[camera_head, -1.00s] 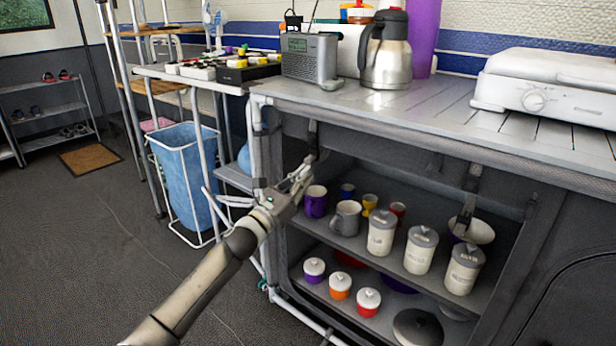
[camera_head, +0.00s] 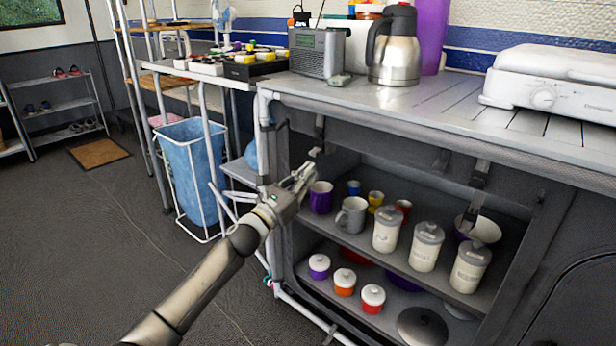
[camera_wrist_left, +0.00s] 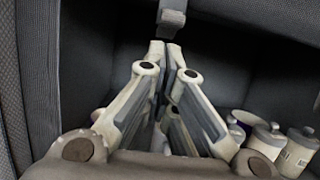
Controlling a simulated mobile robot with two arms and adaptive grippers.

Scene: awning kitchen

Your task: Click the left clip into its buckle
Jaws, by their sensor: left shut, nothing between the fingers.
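The left clip (camera_head: 316,150) hangs on a dark strap at the upper left of the open shelf front. In the left wrist view a grey clip or buckle piece (camera_wrist_left: 172,17) shows at the top centre, just beyond my fingertips. I cannot tell whether clip and buckle are joined. My left gripper (camera_head: 308,170) is shut and empty, just below the clip; its closed fingertips also show in the left wrist view (camera_wrist_left: 166,48), with a small gap to the piece. Another strap with a buckle (camera_head: 478,178) hangs at the right of the opening. My right gripper is not in view.
Mugs, including a grey mug (camera_head: 351,215) and a purple mug (camera_head: 321,197), and white canisters (camera_head: 426,247) stand close behind and right of my gripper. The grey cabinet frame (camera_head: 275,160) is just left. The counter (camera_head: 420,100) overhangs above. Open floor lies left.

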